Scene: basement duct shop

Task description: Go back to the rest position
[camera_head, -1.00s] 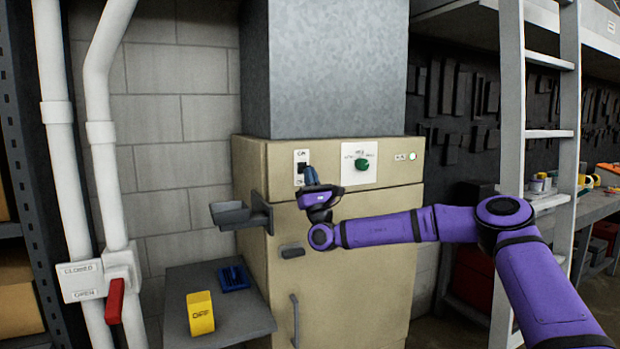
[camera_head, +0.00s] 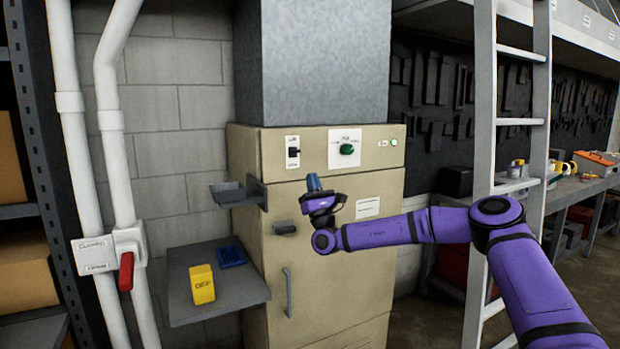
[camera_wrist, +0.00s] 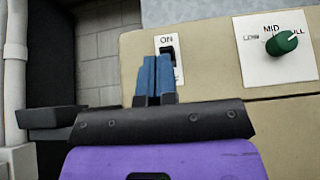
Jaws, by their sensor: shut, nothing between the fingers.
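My gripper (camera_head: 313,182) is at the end of my purple arm, in front of the beige cabinet (camera_head: 385,185), below the switch plate. Its blue fingers are closed together and empty; they also show in the wrist view (camera_wrist: 155,75). The black toggle switch (camera_head: 293,152) on its white plate stands clear of the fingers in the head view. In the wrist view the switch (camera_wrist: 168,53) sits just beyond the fingertips, with "ON" above it and the lower plate partly hidden. The green knob (camera_head: 347,149) is to its right and also shows in the wrist view (camera_wrist: 282,42).
A grey shelf (camera_head: 195,255) at the lower left holds a yellow block (camera_head: 202,284) and a blue tray (camera_head: 232,256). White pipes with a red lever (camera_head: 126,271) run at the left. A ladder (camera_head: 480,150) and workbench (camera_head: 590,185) stand at the right.

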